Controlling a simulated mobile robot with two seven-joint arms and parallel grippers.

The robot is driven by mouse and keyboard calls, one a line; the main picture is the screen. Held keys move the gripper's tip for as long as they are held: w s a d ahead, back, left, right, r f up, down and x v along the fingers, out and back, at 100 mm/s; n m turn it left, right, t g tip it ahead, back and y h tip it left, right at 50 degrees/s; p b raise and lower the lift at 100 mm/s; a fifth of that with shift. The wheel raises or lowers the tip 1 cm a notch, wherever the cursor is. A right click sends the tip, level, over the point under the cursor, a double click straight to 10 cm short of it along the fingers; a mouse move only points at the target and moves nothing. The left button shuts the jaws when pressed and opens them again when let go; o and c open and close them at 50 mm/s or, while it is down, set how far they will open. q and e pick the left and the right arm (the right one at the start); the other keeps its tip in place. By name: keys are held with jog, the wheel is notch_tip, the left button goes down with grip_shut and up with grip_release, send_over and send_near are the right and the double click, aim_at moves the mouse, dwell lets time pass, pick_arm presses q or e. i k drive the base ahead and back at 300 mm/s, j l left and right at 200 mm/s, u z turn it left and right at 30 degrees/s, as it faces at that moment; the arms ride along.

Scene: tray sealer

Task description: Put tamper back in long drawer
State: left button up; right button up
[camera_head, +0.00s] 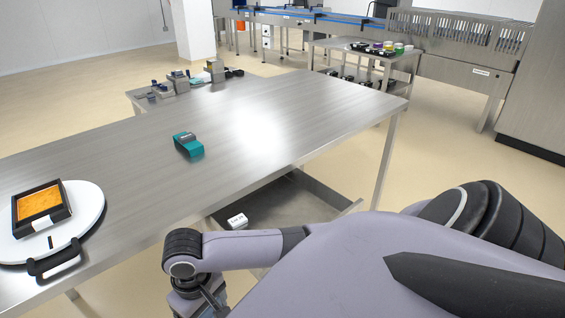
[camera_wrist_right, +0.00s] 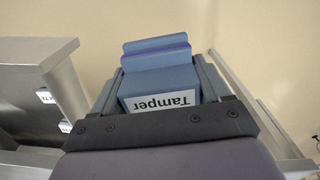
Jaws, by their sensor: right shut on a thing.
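The tamper (camera_wrist_right: 160,80) is a blue block with a ridged top, a purple stripe and a white "Tamper" label that reads upside down in the right wrist view. My right gripper (camera_wrist_right: 163,76) is shut on it, with one finger on each side. In the head view my right arm reaches down in front of the table, and the gripper and tamper cannot be made out there. An open drawer (camera_head: 292,204) shows under the table's near side, with its grey floor partly visible. My left gripper is not in view.
The steel table (camera_head: 270,110) carries a teal object (camera_head: 188,145) and a round white board (camera_head: 92,215) with a black tray of orange food (camera_head: 40,207). A white labelled piece (camera_head: 237,221) shows at the drawer's left. Grey metal edges with labels (camera_wrist_right: 45,96) stand left in the wrist view.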

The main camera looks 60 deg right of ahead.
aim_at(302, 213)
jog(key=k+l, duration=0.15)
jog(key=l, duration=0.25)
jog(key=k+l, duration=0.2)
jog(key=l, duration=0.15)
jog(key=k+l, duration=0.15)
jog(key=l, duration=0.25)
